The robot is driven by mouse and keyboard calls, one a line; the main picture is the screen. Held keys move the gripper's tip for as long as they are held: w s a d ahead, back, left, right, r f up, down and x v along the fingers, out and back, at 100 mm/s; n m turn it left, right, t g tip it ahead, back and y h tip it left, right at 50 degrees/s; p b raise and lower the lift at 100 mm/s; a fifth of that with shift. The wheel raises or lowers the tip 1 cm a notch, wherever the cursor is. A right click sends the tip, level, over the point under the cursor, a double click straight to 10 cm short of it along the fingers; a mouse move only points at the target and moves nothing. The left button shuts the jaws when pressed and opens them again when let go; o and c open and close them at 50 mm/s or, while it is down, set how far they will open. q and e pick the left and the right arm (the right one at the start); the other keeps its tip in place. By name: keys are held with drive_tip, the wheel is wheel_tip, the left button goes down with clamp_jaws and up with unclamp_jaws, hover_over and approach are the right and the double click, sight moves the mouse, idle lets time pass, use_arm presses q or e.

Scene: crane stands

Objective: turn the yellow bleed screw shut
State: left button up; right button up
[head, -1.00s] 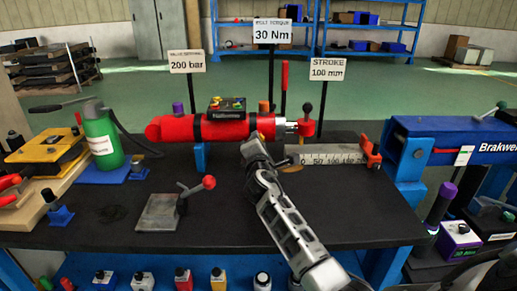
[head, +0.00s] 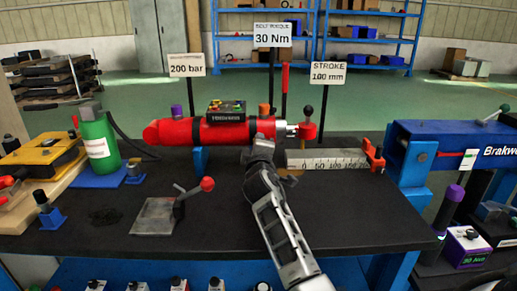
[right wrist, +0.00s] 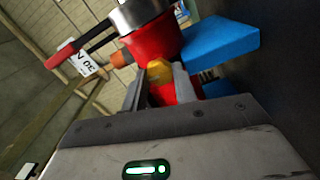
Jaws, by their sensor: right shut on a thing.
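The red cylinder (head: 215,132) lies across the back of the black bench. My right gripper (head: 263,150) is at the near side of its right end. In the right wrist view, the yellow bleed screw (right wrist: 159,70) sits against the red body (right wrist: 154,42), between the two fingertips of my right gripper (right wrist: 160,83). The fingers are shut on the screw. The gripper hides the screw in the head view, and how far it is screwed in cannot be told. My left gripper is not in view.
A stroke scale (head: 325,160) lies right of the cylinder, with a red-ended lever (head: 207,184) on a grey plate in front. A green bottle (head: 97,143) and yellow case (head: 42,156) stand left. A blue press frame (head: 455,140) is at the right. The bench front is mostly clear.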

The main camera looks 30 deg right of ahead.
idle(0.3)
drive_tip(key=o, duration=1)
drive_tip(key=shift+f, duration=0.1)
